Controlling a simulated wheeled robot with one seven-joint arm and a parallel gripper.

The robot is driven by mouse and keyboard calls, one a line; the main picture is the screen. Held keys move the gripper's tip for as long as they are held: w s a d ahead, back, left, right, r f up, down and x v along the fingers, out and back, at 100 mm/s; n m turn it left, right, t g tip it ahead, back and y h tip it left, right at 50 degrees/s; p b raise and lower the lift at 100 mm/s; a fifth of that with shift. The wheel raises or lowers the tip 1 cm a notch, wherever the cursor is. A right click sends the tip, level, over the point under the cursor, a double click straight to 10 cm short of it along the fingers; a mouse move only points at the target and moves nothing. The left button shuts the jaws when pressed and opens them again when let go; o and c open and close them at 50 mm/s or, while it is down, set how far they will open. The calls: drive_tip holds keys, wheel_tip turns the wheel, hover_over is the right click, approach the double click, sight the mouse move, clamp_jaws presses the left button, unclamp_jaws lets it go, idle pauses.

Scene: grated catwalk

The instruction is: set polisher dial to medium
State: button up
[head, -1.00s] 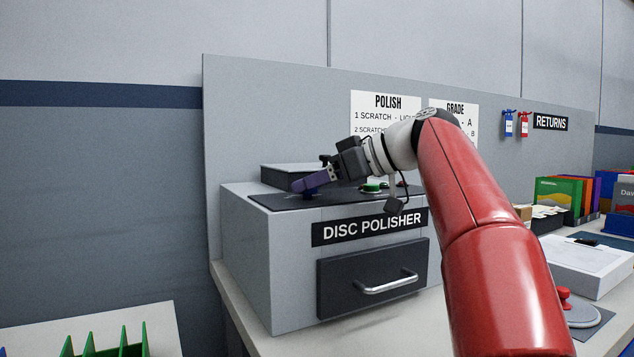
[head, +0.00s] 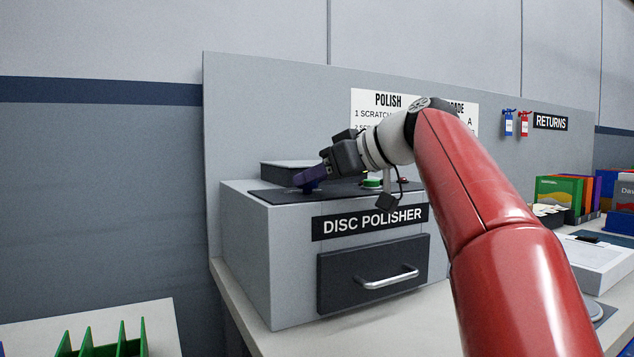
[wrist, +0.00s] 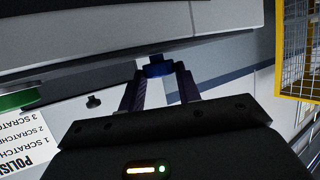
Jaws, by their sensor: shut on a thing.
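The grey disc polisher (head: 243,225) stands on a bench, with a dark panel on its top. A small blue dial (head: 308,189) sits at the left front of that panel, and it also shows in the wrist view (wrist: 158,67). My gripper (head: 307,179) reaches down over it from the right. In the wrist view its purple fingers (wrist: 159,84) stand either side of the blue dial and are shut on it. The dial's pointer and any setting marks cannot be read; the fingers hide much of the dial.
A green button (head: 372,183) sits right of the dial, under my wrist. A raised grey lid (head: 290,168) lies behind. The polish sign (head: 385,103) is partly covered by my arm. A drawer (head: 335,284) with a metal handle is below.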

drive_tip(key=m, duration=0.1)
drive_tip(key=t+h, duration=0.1)
drive_tip(key=m+t+h+b, duration=0.1)
drive_tip(key=shift+s+a+m, duration=0.3)
drive_tip(key=shift+a, duration=0.05)
drive_tip(key=m+h, duration=0.1)
drive_tip(key=m+t+h, duration=0.2)
drive_tip(key=h, duration=0.1)
drive_tip(key=shift+s+a+r+m, duration=0.1)
drive_tip(key=shift+a+m, duration=0.15)
drive_tip(key=shift+m, duration=0.05)
drive_tip(key=m+h, duration=0.1)
drive_tip(key=m+h+p, duration=0.1)
drive_tip(key=m+h, duration=0.1)
drive_tip(key=m+h+p, duration=0.1)
drive_tip(key=h, duration=0.1)
drive_tip(key=shift+a+t, duration=0.3)
drive_tip(key=shift+a, duration=0.05)
drive_tip(key=shift+a+m+h+p, duration=0.2)
drive_tip(key=shift+m+h+p, duration=0.3)
drive_tip(key=shift+m+h, duration=1.25)
drive_tip(key=shift+f+g+h, duration=0.25)
drive_tip(key=shift+g, duration=0.15)
drive_tip(key=o, duration=1)
drive_tip(key=shift+r, duration=0.1)
